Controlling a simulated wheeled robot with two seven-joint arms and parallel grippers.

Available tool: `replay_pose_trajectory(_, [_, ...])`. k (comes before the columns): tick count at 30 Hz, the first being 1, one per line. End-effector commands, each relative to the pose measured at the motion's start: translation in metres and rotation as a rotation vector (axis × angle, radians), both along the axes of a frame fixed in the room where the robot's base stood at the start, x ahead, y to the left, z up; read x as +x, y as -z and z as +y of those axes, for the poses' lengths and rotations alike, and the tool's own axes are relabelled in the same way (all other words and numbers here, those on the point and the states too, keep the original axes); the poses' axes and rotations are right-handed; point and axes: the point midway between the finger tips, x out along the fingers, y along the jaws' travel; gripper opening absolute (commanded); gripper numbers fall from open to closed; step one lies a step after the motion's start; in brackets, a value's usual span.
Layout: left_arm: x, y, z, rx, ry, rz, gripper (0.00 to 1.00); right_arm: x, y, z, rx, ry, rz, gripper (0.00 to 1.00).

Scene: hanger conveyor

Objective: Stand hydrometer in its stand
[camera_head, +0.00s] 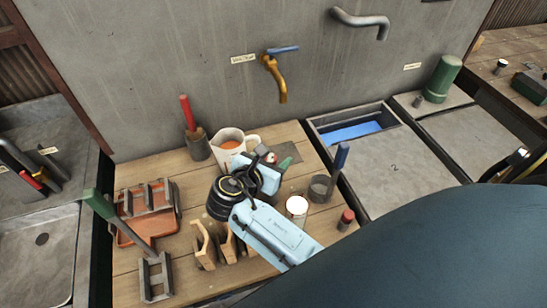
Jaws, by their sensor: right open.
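I cannot pick out the hydrometer or its stand with certainty. A red-topped stick (186,112) stands nearly upright in a dark holder (198,145) at the back. A blue-topped stick (340,158) rises at a dark round cup (320,189) on the right; whether it is inside is unclear. My right gripper (267,155) is at the end of the light blue arm, above the middle of the table, behind the black joint. It is open; its fingertips are partly hidden. My left gripper is not visible.
A white mug (232,143) stands close behind my right arm. Wooden holders (204,245), a white cylinder (297,205) and a red-capped bottle (346,219) stand around it. A metal rack (156,278) is at front left.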

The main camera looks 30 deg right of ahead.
Motion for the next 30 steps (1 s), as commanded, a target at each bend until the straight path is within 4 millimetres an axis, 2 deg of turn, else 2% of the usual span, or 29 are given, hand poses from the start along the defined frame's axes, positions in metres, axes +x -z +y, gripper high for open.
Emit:
replay_pose_trajectory(5, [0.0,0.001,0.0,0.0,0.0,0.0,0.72,-0.003,-0.006,0.008,0.003,-0.002,-0.001,0.5])
replay_pose_trajectory(15, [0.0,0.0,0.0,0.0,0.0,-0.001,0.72,-0.033,-0.033,0.067,0.003,-0.001,0.0,0.5])
replay_pose_trajectory(21, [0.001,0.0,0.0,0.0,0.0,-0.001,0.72,-0.045,-0.045,0.091,0.002,0.0,0.001,0.5])
replay_pose_trajectory(30, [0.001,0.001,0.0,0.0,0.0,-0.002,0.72,-0.05,-0.049,0.099,-0.001,0.001,-0.001,0.5])
